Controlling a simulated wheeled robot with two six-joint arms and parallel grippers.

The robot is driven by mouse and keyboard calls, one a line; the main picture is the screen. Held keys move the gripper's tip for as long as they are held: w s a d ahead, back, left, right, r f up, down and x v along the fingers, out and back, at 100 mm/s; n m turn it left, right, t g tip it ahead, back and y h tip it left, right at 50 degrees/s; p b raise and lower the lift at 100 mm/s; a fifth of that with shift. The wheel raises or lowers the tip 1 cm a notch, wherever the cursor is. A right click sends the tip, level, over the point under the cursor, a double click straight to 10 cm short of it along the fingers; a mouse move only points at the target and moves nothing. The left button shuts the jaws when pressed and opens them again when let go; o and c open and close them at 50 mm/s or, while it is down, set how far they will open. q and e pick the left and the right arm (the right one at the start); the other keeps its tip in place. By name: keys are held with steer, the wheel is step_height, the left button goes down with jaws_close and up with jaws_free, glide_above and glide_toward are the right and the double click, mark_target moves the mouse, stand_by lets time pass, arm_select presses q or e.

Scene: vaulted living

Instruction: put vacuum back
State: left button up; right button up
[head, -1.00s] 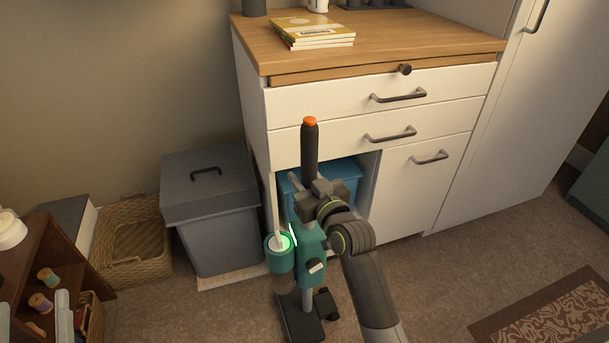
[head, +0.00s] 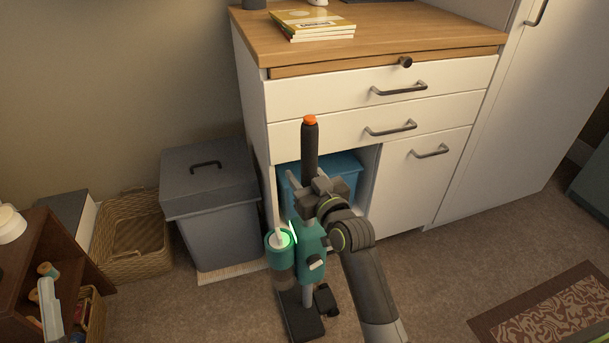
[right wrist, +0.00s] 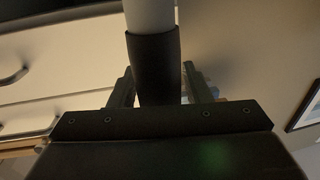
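The stick vacuum (head: 311,240) has a teal body, a clear dust cup lit green, a dark handle with an orange top and a black floor head (head: 301,318). It stands upright in front of the white cabinet (head: 425,190). My right gripper (head: 318,192) is at the handle, just above the teal body. In the right wrist view the dark grip (right wrist: 156,68) sits between the two fingers, which look closed around it. The vacuum's lower tube is partly hidden by its body. My left gripper is out of view. No dock for the vacuum can be made out.
A grey lidded bin (head: 212,215) and a wicker basket (head: 130,240) stand left of the cabinet. A blue box (head: 340,172) fills an open cubby behind the vacuum. A brown shelf (head: 30,260) is at the left edge. Carpet is clear to the right, up to a patterned rug (head: 550,310).

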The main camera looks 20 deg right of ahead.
steer(key=shift+o, duration=0.7)
steer(key=shift+s, duration=0.2)
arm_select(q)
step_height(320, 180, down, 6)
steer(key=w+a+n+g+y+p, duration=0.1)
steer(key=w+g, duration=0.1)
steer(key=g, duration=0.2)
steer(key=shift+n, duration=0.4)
arm_select(e)
steer(key=s+d+r+t+h, duration=0.1)
steer(key=s+d+r, duration=0.1)
steer(key=s, duration=0.6)
steer(key=s+d+r+m+t+h, duration=0.1)
steer(key=s+d+r+h, duration=0.1)
steer(key=s+d, duration=0.3)
steer(key=s+d+r+m+t+h, duration=0.1)
steer(key=s+d, duration=0.3)
steer(key=s, duration=0.7)
steer(key=shift+r+h, duration=0.4)
steer(key=shift+r, duration=0.35)
